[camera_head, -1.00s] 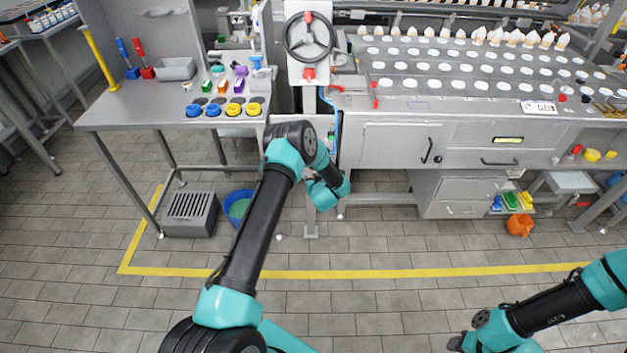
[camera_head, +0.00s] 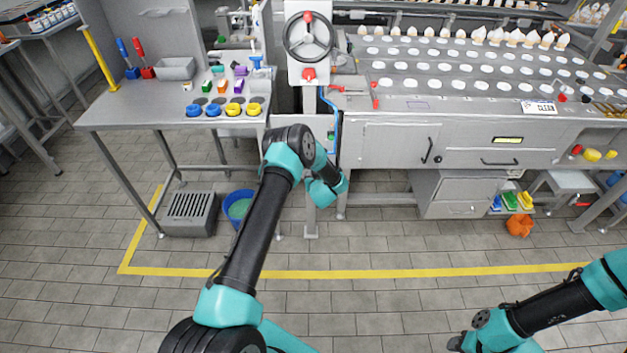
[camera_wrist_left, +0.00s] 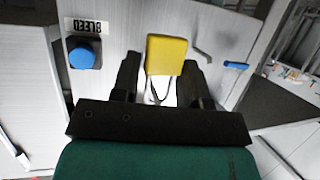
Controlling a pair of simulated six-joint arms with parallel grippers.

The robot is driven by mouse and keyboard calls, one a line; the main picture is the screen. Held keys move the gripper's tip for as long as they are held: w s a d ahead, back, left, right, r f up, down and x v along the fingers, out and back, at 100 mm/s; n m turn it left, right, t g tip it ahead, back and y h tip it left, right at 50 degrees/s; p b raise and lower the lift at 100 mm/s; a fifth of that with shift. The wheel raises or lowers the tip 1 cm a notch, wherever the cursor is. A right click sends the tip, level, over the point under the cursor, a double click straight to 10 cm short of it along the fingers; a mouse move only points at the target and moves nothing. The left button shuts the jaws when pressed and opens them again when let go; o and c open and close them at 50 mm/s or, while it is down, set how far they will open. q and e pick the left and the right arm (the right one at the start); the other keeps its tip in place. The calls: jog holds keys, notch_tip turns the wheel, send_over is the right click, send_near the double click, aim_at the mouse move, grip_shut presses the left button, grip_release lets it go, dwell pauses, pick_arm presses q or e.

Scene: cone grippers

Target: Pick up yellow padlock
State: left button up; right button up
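The yellow padlock (camera_wrist_left: 167,55) shows in the left wrist view as a block in front of a pale metal panel. A thin dark loop, seemingly its shackle, shows below it in the picture. My left gripper (camera_wrist_left: 162,68) is open, with one dark finger at each side of the padlock. A small gap shows on the left; on the right I cannot tell whether finger and padlock touch. In the head view the padlock and left fingers are hidden by my left arm. My right gripper (camera_head: 456,343) is partly visible at the bottom right, too small to read its opening.
A blue round knob (camera_wrist_left: 85,53) under a BLEED label sits left of the padlock. A blue-handled lever (camera_wrist_left: 236,65) is to the right. In the head view, a machine cabinet (camera_head: 390,146) and side table (camera_head: 140,100) stand ahead. A blue bucket (camera_head: 238,206) is on the floor.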

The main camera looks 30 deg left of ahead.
pick_arm(q)
jog(key=c, duration=0.5)
jog(key=shift+c, duration=0.2)
jog(key=shift+r, duration=0.1)
jog(key=r+v, duration=0.2)
jog(key=v, duration=1.4)
jog(key=shift+w+a, duration=0.3)
jog(key=shift+a, duration=0.05)
